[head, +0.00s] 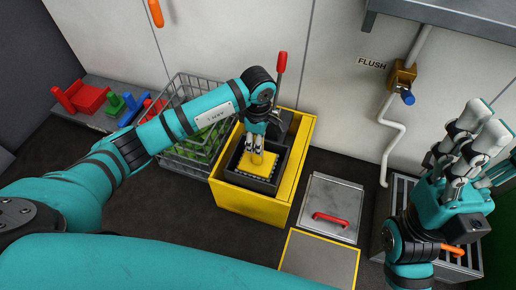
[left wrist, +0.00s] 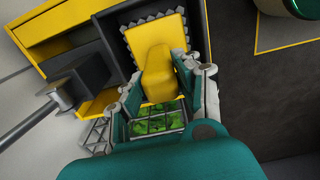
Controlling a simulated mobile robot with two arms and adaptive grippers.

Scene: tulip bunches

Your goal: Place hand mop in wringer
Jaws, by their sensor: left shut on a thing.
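The yellow wringer (head: 255,200) is a box with a dark inner basin and a lever with a red grip (head: 281,62). The hand mop (head: 258,162) has a yellow plate and handle with a grey fringe. It lies inside the wringer's dark basin, and it also shows in the left wrist view (left wrist: 158,32). My left gripper (head: 255,150) is above the basin, shut on the mop's yellow handle; its fingers flank the handle in the left wrist view (left wrist: 162,90). My right gripper (head: 468,145) is raised at the right, away from the wringer; its finger gap is unclear.
A wire basket (head: 195,150) with green contents stands left of the wringer. Right of it are a metal hatch with a red handle (head: 332,219) and a grate (head: 398,195). A white pipe (head: 388,150) runs down the wall. Red, green and blue objects sit on a left shelf.

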